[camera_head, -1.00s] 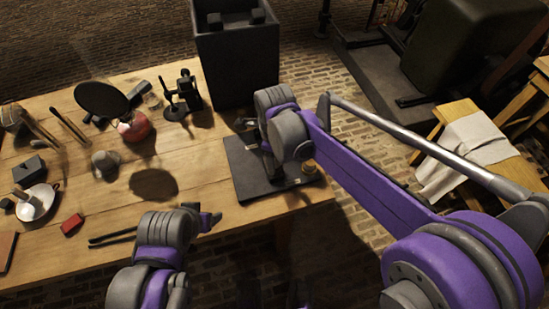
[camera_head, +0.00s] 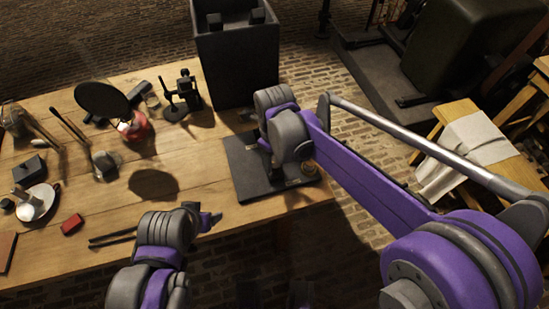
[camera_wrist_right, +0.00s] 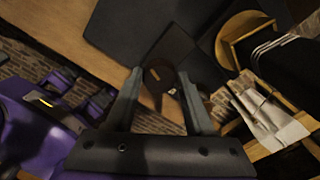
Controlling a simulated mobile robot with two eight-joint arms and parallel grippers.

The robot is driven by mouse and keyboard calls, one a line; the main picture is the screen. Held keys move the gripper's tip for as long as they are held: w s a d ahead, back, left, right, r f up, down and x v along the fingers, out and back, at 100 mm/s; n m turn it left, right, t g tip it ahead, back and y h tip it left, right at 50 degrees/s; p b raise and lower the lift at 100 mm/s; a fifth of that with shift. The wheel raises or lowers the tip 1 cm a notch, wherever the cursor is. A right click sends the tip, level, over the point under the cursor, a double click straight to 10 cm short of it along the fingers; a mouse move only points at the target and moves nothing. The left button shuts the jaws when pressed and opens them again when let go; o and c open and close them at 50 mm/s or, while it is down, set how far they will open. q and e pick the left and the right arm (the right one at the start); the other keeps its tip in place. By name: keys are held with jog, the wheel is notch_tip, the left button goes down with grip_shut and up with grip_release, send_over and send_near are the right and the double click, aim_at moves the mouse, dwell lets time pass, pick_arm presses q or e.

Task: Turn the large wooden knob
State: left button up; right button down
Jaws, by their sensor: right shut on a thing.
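The large wooden knob (camera_wrist_right: 157,75) shows as a dark brown round shape between the fingertips in the right wrist view. My right gripper (camera_wrist_right: 159,76) is shut on it, one finger on each side. In the head view my right wrist hangs over the black board (camera_head: 243,182) at the table's right end and hides most of the grip. A small brownish round part (camera_head: 309,168) shows at the board's right side. My left gripper (camera_head: 207,217) is over the table's front edge, away from the board; its jaws are too small to read.
A tall black box (camera_head: 238,65) stands behind the board. The wooden table (camera_head: 200,165) holds a dark round disc (camera_head: 102,99), a black stand (camera_head: 183,97), a red block (camera_head: 72,224) and a white pan (camera_head: 38,203). Bare tabletop lies left of the board.

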aim_at(275, 162)
jog(key=shift+c, duration=1.3)
grip_release()
jog(key=shift+r, duration=0.1)
notch_tip(275, 162, up, 11)
jog(key=shift+f+p, duration=0.2)
jog(key=shift+p, duration=0.25)
jog(key=s+d+f+n+t+p, duration=0.1)
jog(key=s+d+f+n+t, duration=0.1)
jog(key=s+d+n, duration=0.5)
jog(key=s+d+f+n+t+p, duration=0.1)
jog(key=s+d+f+n+t, duration=0.2)
jog(key=n, duration=1.5)
jog(key=s+d+f, duration=0.2)
jog(key=s+d, duration=0.3)
jog(key=d, duration=0.3)
jog(key=shift+s+n, duration=0.15)
jog(key=shift+n, duration=0.25)
